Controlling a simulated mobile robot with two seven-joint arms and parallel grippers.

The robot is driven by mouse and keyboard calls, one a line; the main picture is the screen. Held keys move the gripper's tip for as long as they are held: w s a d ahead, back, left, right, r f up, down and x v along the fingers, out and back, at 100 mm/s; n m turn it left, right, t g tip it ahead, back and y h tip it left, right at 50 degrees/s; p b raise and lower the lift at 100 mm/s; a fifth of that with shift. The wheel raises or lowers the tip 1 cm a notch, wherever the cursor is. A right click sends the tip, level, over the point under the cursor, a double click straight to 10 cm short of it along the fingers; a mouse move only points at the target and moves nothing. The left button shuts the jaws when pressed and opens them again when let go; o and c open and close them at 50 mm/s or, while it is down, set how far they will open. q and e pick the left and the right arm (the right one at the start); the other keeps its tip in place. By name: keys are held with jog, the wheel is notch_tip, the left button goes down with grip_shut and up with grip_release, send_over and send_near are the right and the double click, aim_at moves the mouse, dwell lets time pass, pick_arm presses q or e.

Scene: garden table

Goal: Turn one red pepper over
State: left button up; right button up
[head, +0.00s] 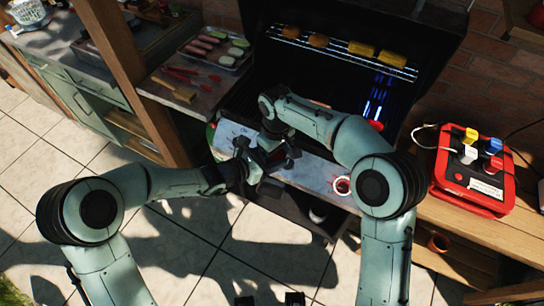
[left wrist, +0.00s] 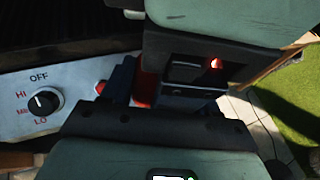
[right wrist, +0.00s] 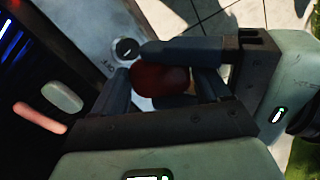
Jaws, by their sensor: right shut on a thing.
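A dark red pepper (right wrist: 160,80) shows in the right wrist view, in front of the grill's control panel. My right gripper (right wrist: 165,92) is shut on it, with one finger on its left and the other on its right. My left gripper (head: 248,160) comes in from the side, and one of its fingers runs along the pepper's upper edge. Its fingers look apart around the pepper. In the left wrist view a red patch (left wrist: 142,92) shows between dark fingers, mostly hidden.
The open grill holds corn cobs (head: 392,58) on its upper rack. A sausage (right wrist: 38,118) and a pale slice (right wrist: 62,95) lie on its grate. A tray (head: 243,66) of food stands left. A red case (head: 460,182) stands on the right shelf.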

jog(key=o, duration=1)
jog(key=shift+w, duration=0.15)
jog(key=shift+a, duration=0.15)
